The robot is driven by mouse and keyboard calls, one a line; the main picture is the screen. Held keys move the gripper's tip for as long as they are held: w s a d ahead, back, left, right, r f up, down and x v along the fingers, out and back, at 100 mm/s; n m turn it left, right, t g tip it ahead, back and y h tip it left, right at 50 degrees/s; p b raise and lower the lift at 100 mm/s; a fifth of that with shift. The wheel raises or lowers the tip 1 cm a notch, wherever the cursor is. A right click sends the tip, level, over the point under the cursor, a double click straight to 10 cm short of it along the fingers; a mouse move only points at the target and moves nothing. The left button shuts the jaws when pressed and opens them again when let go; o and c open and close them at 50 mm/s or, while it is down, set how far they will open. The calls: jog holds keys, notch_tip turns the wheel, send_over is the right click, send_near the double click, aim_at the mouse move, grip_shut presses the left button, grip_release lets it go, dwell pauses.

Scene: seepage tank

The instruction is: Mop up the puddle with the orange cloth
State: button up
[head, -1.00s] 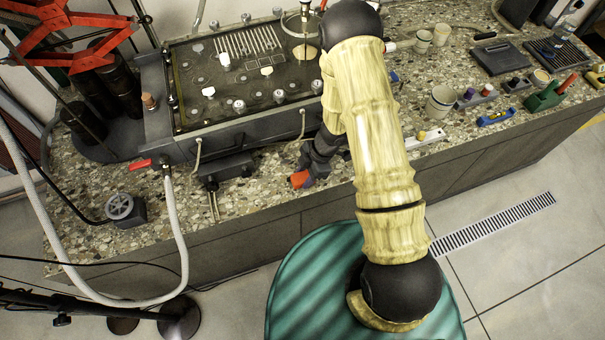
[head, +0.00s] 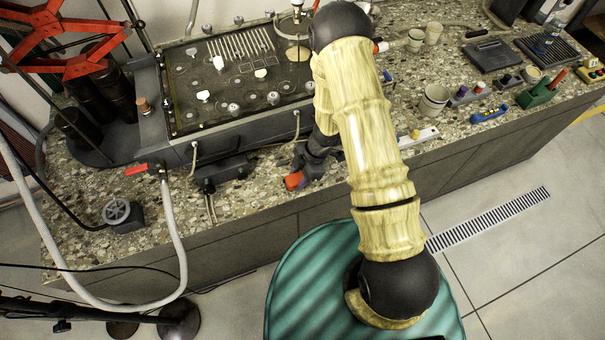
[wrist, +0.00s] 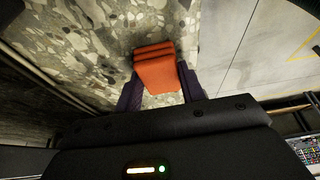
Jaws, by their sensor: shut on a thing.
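The orange cloth (wrist: 158,72) is folded and sits between the two dark fingers of my gripper (wrist: 160,92) in the wrist view. My gripper is shut on it. In the head view the cloth (head: 293,181) shows as a small orange patch at the end of my gripper (head: 303,174), over the front part of the speckled counter (head: 260,185). I cannot tell whether the cloth touches the counter. My arm hides part of the counter behind it. I cannot make out the puddle clearly in either view.
The grey seepage tank (head: 165,145) stands behind and left of my gripper, with a red-handled valve (head: 137,169) and a pale hose (head: 178,235). A white cup (head: 433,100), a blue level (head: 489,114) and a green holder (head: 538,95) stand on the right. The counter's front edge is close.

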jog(key=shift+s+a, duration=0.15)
jog(key=shift+a, duration=0.35)
jog(key=shift+s+a, duration=0.15)
jog(key=shift+a, duration=0.35)
jog(key=shift+w+d+p, duration=0.25)
jog(key=shift+d+p, duration=0.35)
jog(key=shift+d, duration=0.3)
jog(key=shift+w+d+p, duration=0.25)
jog(key=shift+d+p, duration=0.35)
jog(key=shift+d, duration=0.25)
jog(key=shift+a, duration=0.1)
jog(key=shift+s+a, duration=0.25)
jog(key=shift+a, duration=0.55)
jog(key=shift+r, duration=0.15)
jog(key=shift+r+p, duration=0.65)
jog(key=shift+p, duration=0.25)
jog(key=shift+f, duration=0.1)
